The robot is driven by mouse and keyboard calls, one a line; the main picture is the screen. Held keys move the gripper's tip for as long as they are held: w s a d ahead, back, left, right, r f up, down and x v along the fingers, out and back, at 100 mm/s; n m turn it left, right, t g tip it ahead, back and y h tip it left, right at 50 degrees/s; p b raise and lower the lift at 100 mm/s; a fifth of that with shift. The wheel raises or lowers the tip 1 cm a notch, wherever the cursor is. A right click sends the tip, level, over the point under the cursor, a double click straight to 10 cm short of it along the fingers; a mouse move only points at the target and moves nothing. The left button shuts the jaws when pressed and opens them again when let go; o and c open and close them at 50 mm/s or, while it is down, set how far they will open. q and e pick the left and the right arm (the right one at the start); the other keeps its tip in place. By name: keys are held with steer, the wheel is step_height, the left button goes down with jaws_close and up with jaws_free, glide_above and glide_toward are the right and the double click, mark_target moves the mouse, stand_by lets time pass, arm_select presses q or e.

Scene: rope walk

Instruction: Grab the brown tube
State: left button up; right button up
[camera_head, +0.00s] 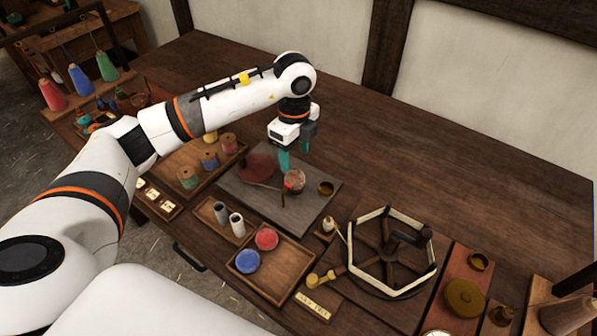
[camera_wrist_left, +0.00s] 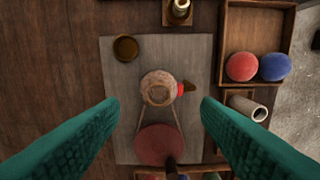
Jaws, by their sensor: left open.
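My left gripper (camera_head: 293,160) hangs over the grey board with its teal fingers apart and nothing between them. In the left wrist view, a round, pale brown piece with a darker hollow-looking top (camera_wrist_left: 158,88) lies ahead between the open fingers, on the grey board (camera_wrist_left: 190,60). It shows pinkish brown in the head view (camera_head: 294,181), just below the fingers. I cannot tell for sure that it is the brown tube. Two pale grey tubes (camera_head: 237,225) stand or lean in a small tray; one shows in the wrist view (camera_wrist_left: 250,108). My right gripper is not in view.
A dark red disc (camera_wrist_left: 158,145) and a small brown cup (camera_wrist_left: 125,47) share the board. A wooden tray with a red ball (camera_head: 266,239) and a blue ball (camera_head: 247,262) stands nearby. A hexagonal reel (camera_head: 391,251) is to the right. The table's back is clear.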

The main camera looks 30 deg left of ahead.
mark_target(295, 172)
arm_select(q)
step_height(295, 172, down, 4)
steer(key=shift+s+r+p, duration=0.15)
steer(key=shift+r+p, duration=0.05)
steer(key=shift+p, duration=0.1)
steer(key=f, duration=0.2)
steer(key=f+p, duration=0.1)
steer(key=f, duration=0.1)
steer(key=shift+w+a+f+p, duration=0.1)
steer(key=shift+w+f+p, duration=0.1)
steer(key=shift+f+p, duration=0.15)
steer(key=shift+f, duration=0.5)
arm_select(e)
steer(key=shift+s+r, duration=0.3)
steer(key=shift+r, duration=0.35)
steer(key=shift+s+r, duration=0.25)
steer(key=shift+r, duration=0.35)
arm_select(q)
steer(key=shift+c, duration=0.5)
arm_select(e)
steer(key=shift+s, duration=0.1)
arm_select(q)
steer(key=c, duration=0.7)
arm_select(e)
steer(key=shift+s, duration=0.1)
